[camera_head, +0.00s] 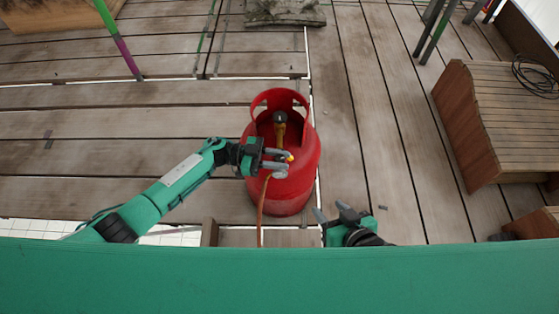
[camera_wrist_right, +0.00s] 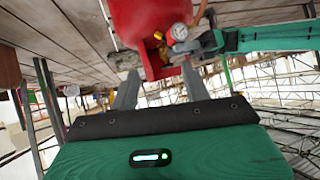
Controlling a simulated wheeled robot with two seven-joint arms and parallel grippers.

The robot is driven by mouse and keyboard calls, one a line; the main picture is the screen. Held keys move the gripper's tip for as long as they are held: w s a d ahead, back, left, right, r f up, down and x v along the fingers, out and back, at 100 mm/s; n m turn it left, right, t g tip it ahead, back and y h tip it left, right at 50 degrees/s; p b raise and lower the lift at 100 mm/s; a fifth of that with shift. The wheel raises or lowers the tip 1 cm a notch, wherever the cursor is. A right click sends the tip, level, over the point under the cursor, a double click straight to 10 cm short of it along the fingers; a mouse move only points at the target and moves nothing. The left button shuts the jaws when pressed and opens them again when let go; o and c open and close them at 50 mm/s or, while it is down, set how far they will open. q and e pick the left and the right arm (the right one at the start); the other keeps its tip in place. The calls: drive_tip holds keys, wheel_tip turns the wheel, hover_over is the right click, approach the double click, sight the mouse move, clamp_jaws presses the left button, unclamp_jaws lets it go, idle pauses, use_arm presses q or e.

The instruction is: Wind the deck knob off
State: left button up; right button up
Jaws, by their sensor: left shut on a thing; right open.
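A red gas bottle (camera_head: 298,188) stands upright on the deck in the head view. A dark-topped brass valve (camera_head: 280,120) rises inside its collar. My left gripper (camera_head: 285,163) is at the bottle's near side, shut on a small knob with a yellow tip (camera_head: 290,157); the fingers hide most of it. In the right wrist view the bottle (camera_wrist_right: 150,18) shows a brass fitting (camera_wrist_right: 158,37) and a round gauge (camera_wrist_right: 179,31) beside my left fingers. My right gripper (camera_head: 332,212) is open and empty, apart from the bottle at its lower right; its fingers also show in the wrist view (camera_wrist_right: 160,90).
An orange hose (camera_head: 263,205) hangs from near my left gripper down the bottle's front. A wooden step or bench (camera_head: 500,115) with a coiled dark cable (camera_head: 535,75) stands at the right. Deck boards between are clear.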

use_arm(q)
drive_tip(key=shift+m+g+b, duration=0.4)
drive_tip(key=shift+m+g, duration=0.2)
drive_tip(key=shift+g, duration=0.6)
use_arm(e)
drive_tip(key=shift+w+a+r+t+y, duration=0.15)
drive_tip(key=shift+a+t+y, duration=0.15)
drive_tip(key=shift+a+t, duration=0.3)
drive_tip(key=shift+w+a+r+t+y, duration=0.1)
drive_tip(key=shift+a+t+y, duration=0.2)
drive_tip(key=shift+a+t, duration=0.3)
drive_tip(key=shift+a, duration=0.1)
use_arm(q)
drive_tip(key=o, duration=1)
drive_tip(key=shift+c, duration=0.2)
